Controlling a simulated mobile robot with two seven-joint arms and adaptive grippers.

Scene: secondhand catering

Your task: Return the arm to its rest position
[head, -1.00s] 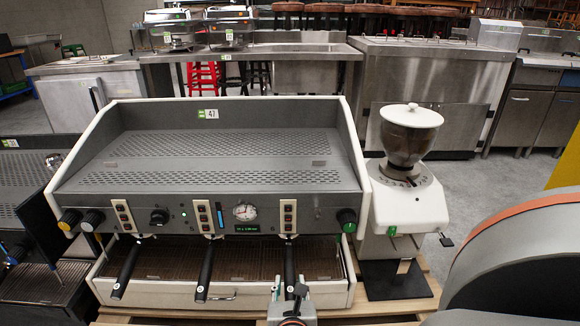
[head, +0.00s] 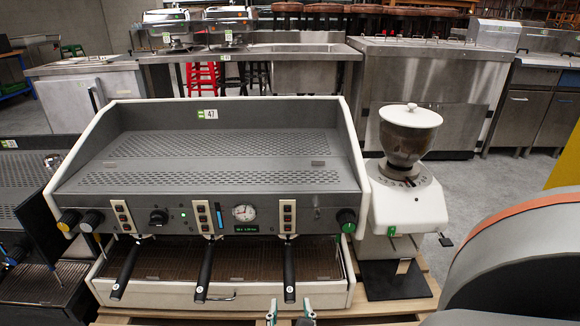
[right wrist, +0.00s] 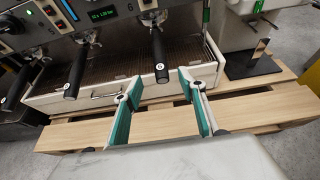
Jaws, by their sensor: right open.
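My right gripper (head: 290,312) shows at the bottom edge of the head view, in front of the espresso machine (head: 230,190). In the right wrist view its two green-padded fingers (right wrist: 163,108) are spread apart with nothing between them. They point toward the machine's lower front, over the wooden pallet (right wrist: 75,134). My right arm (head: 520,265) fills the lower right of the head view. My left gripper is not in view.
Three black-handled portafilters (head: 205,272) hang from the machine's front. A white grinder with a brown hopper (head: 406,140) stands at its right. Another dark machine (head: 35,230) stands at the left. Steel counters (head: 420,85) line the back, with open grey floor between.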

